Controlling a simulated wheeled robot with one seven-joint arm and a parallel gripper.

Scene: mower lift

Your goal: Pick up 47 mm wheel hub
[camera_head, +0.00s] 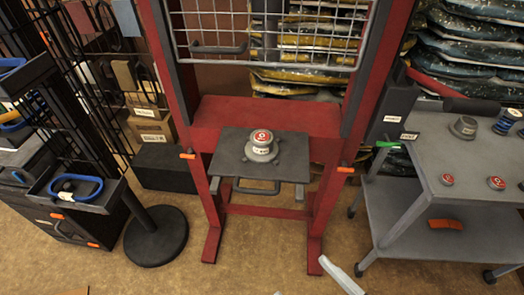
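A grey round hub (262,151) with a red-and-white label on top sits upright on the dark plate (228,141) of the red lift frame, in the middle of the view. A second grey hub-like part (465,127) stands on the grey cart at the right. Its size marking is too small to read, so I cannot tell which one is 47 mm. A pale slim piece (342,275) enters from the bottom edge, and a small pale tip shows to its left. They may be part of my arm or gripper. Nothing is seen held, and both hubs stand clear of these pieces.
The grey cart (440,265) carries two small red-topped parts (447,179) and a blue spring-like part (507,121). A black rack with a round base (155,236) stands left. A wire guard (270,58) hangs above the plate. Open floor lies in front.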

